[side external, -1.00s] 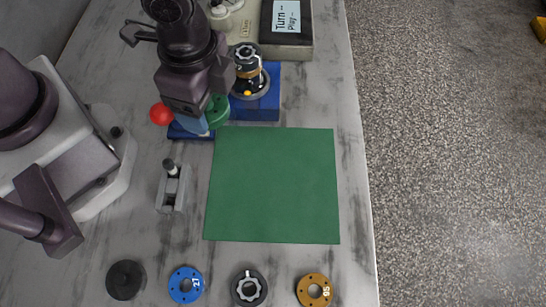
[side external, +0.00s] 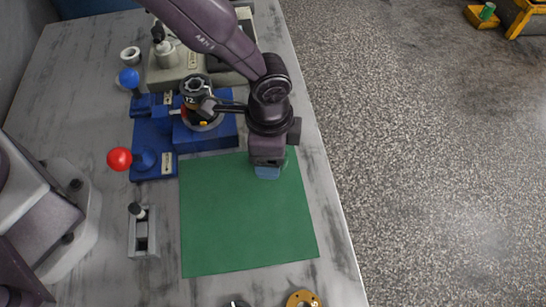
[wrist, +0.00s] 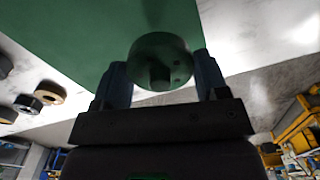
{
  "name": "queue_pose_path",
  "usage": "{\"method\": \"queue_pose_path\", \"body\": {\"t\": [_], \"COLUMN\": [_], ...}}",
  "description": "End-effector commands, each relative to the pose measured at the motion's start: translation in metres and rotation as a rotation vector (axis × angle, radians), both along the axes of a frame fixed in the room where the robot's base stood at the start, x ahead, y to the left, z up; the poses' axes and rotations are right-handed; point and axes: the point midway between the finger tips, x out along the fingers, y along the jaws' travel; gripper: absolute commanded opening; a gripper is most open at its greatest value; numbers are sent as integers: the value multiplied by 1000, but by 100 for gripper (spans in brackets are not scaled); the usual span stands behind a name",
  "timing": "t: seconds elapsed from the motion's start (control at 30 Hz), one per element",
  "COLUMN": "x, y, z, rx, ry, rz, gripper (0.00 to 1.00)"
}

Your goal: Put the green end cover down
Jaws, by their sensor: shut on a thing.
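My gripper (side external: 268,174) is over the far right part of the green mat (side external: 240,225), with its fingers pointing down. In the wrist view, my gripper (wrist: 162,68) is shut on the green end cover (wrist: 163,45), a round dark green disc with a central boss and small holes. The cover sits between the two blue fingers, with the green mat (wrist: 80,35) behind it. In the side view the cover is mostly hidden by the gripper. I cannot tell whether it touches the mat.
The blue fixture (side external: 225,136) with the motor stack (side external: 197,98) stands just beyond the mat on the left. An orange disc (side external: 303,300) lies near the front. Most of the mat is clear.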

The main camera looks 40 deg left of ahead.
Motion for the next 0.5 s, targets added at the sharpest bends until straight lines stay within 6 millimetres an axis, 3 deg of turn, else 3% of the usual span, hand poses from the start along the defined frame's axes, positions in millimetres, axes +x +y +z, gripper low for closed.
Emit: {"method": "queue_pose_path", "body": {"t": [0.3, 0.5], "x": [5, 5], "y": [-4, -5], "z": [-36, -37], "rx": [1, -1], "ry": [1, -2], "rz": [0, 0], "gripper": [34, 34]}}
